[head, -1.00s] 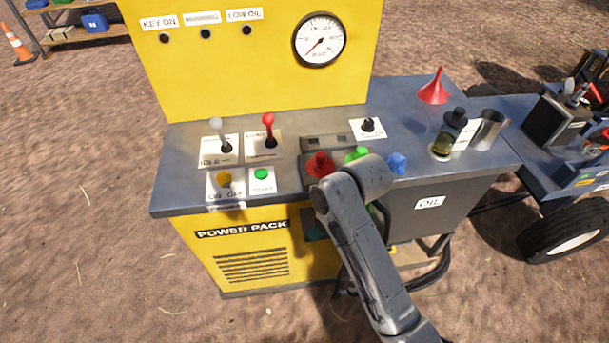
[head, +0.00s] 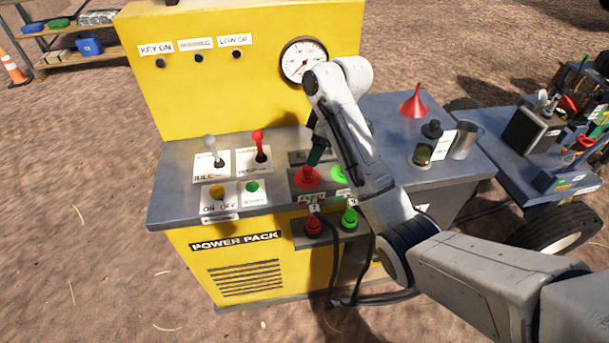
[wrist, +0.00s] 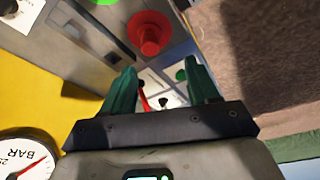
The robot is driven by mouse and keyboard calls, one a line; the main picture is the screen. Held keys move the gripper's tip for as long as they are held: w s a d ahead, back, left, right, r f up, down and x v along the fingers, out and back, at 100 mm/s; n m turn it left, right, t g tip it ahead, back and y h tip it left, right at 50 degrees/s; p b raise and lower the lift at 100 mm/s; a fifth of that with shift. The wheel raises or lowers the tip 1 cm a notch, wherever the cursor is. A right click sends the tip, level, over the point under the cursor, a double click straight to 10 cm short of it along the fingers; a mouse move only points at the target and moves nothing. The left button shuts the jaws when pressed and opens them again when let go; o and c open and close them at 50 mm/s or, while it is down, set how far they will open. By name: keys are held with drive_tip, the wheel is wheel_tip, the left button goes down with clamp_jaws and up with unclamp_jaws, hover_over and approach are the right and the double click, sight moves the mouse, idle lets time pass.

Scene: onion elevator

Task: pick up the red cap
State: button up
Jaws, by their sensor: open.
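The red cap (head: 307,178) sits on the grey top of the power pack, left of a green cap (head: 340,174). In the wrist view the red cap (wrist: 149,36) is near the top, beyond the fingertips, and uncovered. My gripper (head: 316,150) is over the back of the top, with a teal finger just above and behind the red cap in the picture. In the wrist view my gripper (wrist: 165,70) has two teal fingers spread apart with nothing held between them. The exact gap to the cap cannot be told.
A red lever (head: 259,145) and a white lever (head: 213,150) stand left of the cap. Red (head: 313,226) and green (head: 349,218) hose couplings are on the front below. A bottle (head: 426,147), metal cup (head: 465,140) and red funnel (head: 414,103) stand right. The yellow panel (head: 225,90) rises behind.

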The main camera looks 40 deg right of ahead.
sight(308, 167)
drive_tip(key=f, duration=0.1)
drive_tip(key=w+f, duration=0.1)
drive_tip(key=f, duration=0.2)
drive_tip(key=shift+w+d+p, duration=0.2)
drive_tip(key=shift+d+p, duration=0.05)
drive_tip(key=shift+p, duration=0.05)
drive_tip(key=shift+w+p+x, duration=0.15)
drive_tip(key=shift+p+x, duration=0.15)
drive_tip(key=shift+x, duration=1)
drive_tip(key=shift+w+p+x, duration=0.1)
drive_tip(key=shift+p+x, duration=0.15)
drive_tip(key=shift+x, duration=1.1)
drive_tip(key=shift+d, duration=0.1)
clamp_jaws()
drive_tip(key=shift+r, duration=0.15)
